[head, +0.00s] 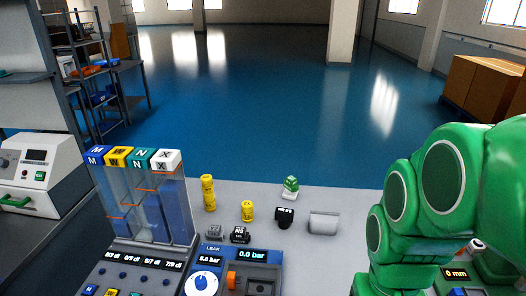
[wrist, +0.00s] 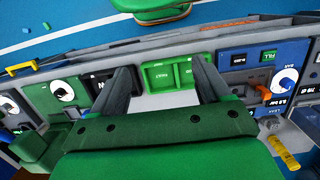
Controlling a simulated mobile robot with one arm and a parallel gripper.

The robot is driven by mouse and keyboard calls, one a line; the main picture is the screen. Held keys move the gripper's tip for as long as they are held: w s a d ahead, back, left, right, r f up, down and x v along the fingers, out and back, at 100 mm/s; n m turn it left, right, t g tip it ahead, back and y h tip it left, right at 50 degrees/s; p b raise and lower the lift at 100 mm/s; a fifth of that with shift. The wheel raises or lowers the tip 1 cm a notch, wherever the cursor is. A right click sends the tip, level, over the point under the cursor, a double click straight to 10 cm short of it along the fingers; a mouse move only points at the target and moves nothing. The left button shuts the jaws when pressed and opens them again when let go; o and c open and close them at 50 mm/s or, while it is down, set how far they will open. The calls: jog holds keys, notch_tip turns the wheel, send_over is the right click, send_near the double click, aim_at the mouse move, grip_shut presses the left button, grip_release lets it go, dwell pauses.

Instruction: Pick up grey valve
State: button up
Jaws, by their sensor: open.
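Two grey parts lie on the light grey bench top (head: 300,250) in the head view: a small grey block (head: 215,232) at the left and a larger light grey cylinder-like part (head: 323,222) further right. I cannot tell for certain which is the grey valve. My gripper (wrist: 163,66) is open in the wrist view, its two dark fingers apart with nothing held between them. Beyond the fingers lies a green two-part tray or panel (wrist: 170,74). In the head view my green arm is at the right, and the gripper itself does not show.
Near the grey parts stand a tall yellow part (head: 208,193), a short yellow part (head: 247,211), black parts (head: 240,235) (head: 284,217) and a green-and-white part (head: 290,187). A clear tank unit (head: 148,205) and a leak panel (head: 225,255) border the left. Bare bench lies right of the light grey part.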

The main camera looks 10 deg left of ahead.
jog(key=w+a+t, duration=0.1)
jog(key=w+a, duration=0.3)
jog(key=w, duration=1.1)
jog(key=t, duration=0.2)
send_over(214, 228)
jog(key=d, duration=0.1)
jog(key=f, duration=1.7)
jog(key=shift+s+f, duration=0.35)
jog(key=shift+f, duration=0.05)
jog(key=shift+a+f, duration=0.3)
jog(key=shift+f, duration=0.05)
jog(key=shift+w+a+f, duration=0.1)
jog(key=shift+w+f, duration=0.05)
jog(key=shift+f, duration=1.1)
jog(key=shift+w+f, duration=0.2)
jog(key=shift+f, duration=1.05)
jog(key=shift+w+a+f, duration=0.1)
jog(key=shift+w+f, duration=0.05)
jog(key=shift+f, duration=1.1)
jog(key=shift+c, duration=0.4)
